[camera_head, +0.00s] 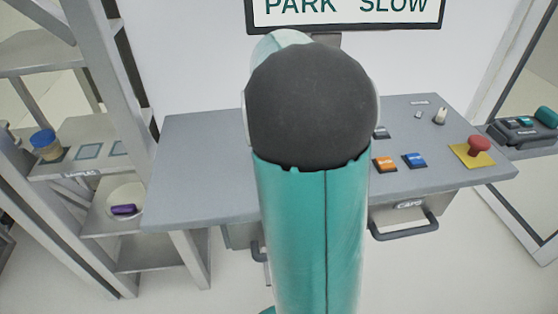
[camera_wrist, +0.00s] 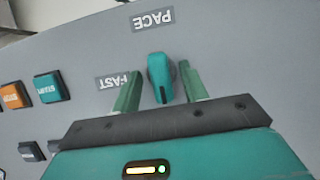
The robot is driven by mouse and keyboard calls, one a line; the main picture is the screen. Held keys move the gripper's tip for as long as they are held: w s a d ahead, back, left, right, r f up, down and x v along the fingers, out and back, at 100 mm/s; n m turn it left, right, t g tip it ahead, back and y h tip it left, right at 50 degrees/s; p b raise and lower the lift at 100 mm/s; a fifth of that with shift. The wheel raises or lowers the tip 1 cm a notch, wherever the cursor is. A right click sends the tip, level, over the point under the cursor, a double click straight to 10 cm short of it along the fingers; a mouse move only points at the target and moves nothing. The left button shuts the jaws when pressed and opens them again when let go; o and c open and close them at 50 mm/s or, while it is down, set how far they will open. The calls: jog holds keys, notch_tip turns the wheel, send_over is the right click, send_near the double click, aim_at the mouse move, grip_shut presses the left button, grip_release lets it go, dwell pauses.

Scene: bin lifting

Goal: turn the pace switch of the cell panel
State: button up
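The pace switch (camera_wrist: 160,72) is a teal knob with a dark pointer mark, on the grey cell panel (camera_wrist: 240,50). In the wrist view an upside-down PACE label (camera_wrist: 153,20) is above it and a FAST label (camera_wrist: 108,84) is to its left. The mark points down the picture, toward my gripper's body. My gripper (camera_wrist: 161,68) is open, with one green finger on each side of the knob. Gaps show between knob and fingers; I cannot tell its height above the panel. In the head view my arm hides the switch and gripper; the panel (camera_head: 200,170) shows around it.
A teal START button (camera_wrist: 50,87) and an orange button (camera_wrist: 13,96) are left in the wrist view. In the head view, a red mushroom button (camera_head: 479,146) and a cream knob (camera_head: 440,116) stand on the right. A sign (camera_head: 350,12) above reads PARK SLOW. Shelves (camera_head: 85,140) stand left.

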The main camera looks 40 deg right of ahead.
jog(key=shift+r, duration=0.45)
notch_tip(320, 180, up, 3)
jog(key=shift+s+a+f, duration=0.1)
jog(key=shift+s+a, duration=0.05)
jog(key=s+a+r, duration=0.7)
jog(key=s+r, duration=0.2)
jog(key=s, duration=0.2)
jog(key=shift+s+a, duration=0.15)
jog(key=shift+a, duration=0.15)
jog(key=shift+a, duration=0.1)
